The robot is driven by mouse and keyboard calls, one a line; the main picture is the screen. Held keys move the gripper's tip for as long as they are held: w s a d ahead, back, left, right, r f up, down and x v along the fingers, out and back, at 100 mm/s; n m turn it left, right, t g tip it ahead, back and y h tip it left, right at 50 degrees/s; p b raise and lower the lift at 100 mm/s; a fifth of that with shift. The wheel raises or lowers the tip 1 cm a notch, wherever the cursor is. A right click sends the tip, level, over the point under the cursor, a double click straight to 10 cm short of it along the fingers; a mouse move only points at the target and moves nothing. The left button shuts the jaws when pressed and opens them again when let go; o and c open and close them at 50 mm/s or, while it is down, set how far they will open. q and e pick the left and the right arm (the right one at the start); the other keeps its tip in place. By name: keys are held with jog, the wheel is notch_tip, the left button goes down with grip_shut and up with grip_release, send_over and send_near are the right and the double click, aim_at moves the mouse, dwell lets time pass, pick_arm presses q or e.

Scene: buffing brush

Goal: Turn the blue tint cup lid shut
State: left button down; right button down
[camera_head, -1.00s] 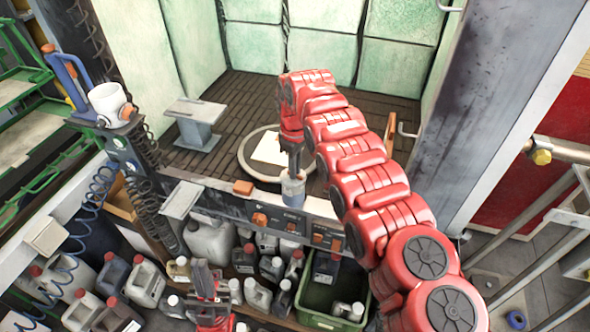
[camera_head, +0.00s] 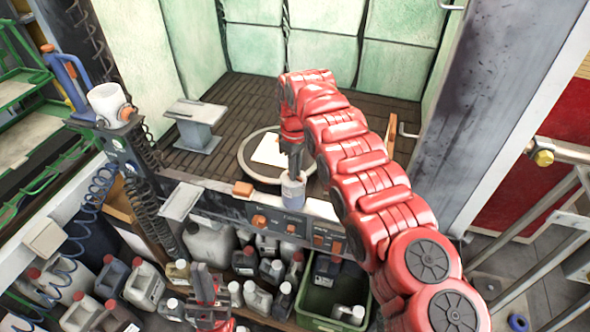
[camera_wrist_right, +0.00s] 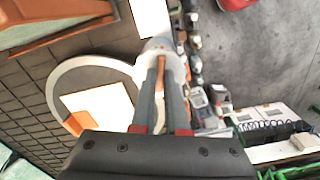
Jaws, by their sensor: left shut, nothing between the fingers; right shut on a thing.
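The blue tint cup (camera_head: 292,197), clear-sided with blue in its lower part, stands upright at the front ledge of the booth. Its pale lid (camera_head: 292,178) is on top, right under my right gripper (camera_head: 295,170). My right gripper points down and is shut on the lid. In the right wrist view, the fingers (camera_wrist_right: 164,68) reach the whitish lid (camera_wrist_right: 160,46), and they hide part of it. The seating of the lid on the rim is too small to tell. My left gripper (camera_head: 206,300) is shut and empty, low in the head view, apart from the cup.
A round ring (camera_head: 247,150) with a white sheet (camera_head: 270,150) lies behind the cup. An orange block (camera_head: 243,188) sits left on the ledge. A grey stand (camera_head: 197,138) is further left. Several bottles and a green crate (camera_head: 318,300) are below.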

dwell(0.4)
jog(key=c, duration=0.9)
grip_release()
jog(key=shift+r, duration=0.1)
jog(key=shift+a+r+b, duration=0.1)
jog(key=shift+r+b, duration=0.15)
jog(key=shift+b, duration=0.05)
notch_tip(320, 180, up, 4)
jog(key=shift+f, duration=0.1)
notch_tip(320, 180, up, 13)
jog(key=p, duration=1.3)
